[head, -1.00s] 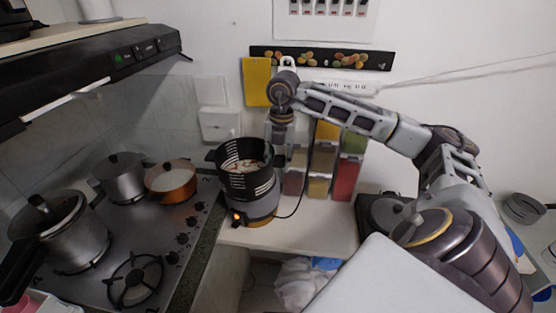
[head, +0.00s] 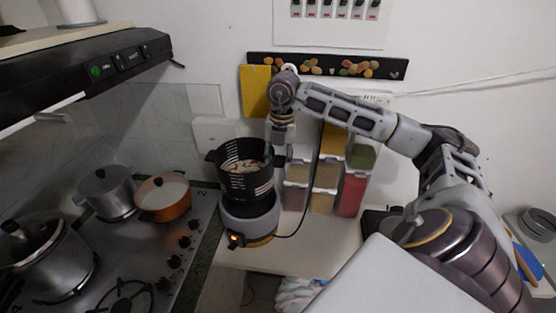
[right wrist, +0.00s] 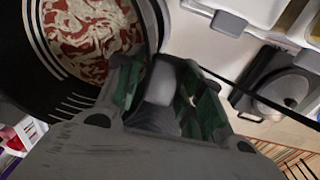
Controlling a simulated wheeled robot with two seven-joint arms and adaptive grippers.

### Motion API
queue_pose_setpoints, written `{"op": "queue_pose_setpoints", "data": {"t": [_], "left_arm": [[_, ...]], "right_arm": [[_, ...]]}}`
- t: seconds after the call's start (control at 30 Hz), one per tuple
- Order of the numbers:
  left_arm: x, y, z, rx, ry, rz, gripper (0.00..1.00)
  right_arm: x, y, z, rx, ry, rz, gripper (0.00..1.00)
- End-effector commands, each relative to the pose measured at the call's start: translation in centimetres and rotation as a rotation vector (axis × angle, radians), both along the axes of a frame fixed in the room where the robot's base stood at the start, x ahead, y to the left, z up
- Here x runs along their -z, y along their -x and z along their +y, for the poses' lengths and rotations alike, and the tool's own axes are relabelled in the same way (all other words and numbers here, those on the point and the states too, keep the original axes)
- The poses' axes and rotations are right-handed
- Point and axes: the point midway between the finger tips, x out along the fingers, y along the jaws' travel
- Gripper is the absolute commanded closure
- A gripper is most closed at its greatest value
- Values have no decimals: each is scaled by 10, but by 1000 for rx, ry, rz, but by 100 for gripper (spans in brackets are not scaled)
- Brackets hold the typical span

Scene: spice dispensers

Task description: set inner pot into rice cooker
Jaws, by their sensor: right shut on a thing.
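The inner pot (head: 247,185) is black with white slot-like marks and pale, reddish food inside. In the head view it appears upright, directly over the grey rice cooker (head: 249,224). Its lower edge overlaps the cooker's top, so I cannot tell whether they touch. The cooker has a lit orange light on its front. My right gripper (head: 277,158) is at the pot's right side, shut on its edge or handle. In the right wrist view the pot (right wrist: 38,70) fills the upper left beside my right gripper (right wrist: 160,88). My left gripper is out of view.
Spice dispensers (head: 351,192) stand behind and right of the cooker. A dark cord (head: 306,205) runs up right of it. The stove (head: 150,245) at left holds an orange pan (head: 163,199) and metal pots (head: 48,255). The counter (head: 320,245) in front right is clear.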

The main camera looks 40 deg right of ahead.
Motion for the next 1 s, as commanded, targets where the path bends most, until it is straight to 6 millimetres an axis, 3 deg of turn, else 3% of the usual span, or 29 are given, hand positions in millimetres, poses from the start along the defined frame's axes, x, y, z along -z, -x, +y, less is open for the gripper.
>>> {"op": "queue_pose_setpoints", "data": {"t": [0.47,1.0], "left_arm": [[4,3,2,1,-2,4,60],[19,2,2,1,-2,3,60]], "right_arm": [[-2,-1,0,0,-5,-12,100],[19,-1,0,0,-4,-10,100]]}}
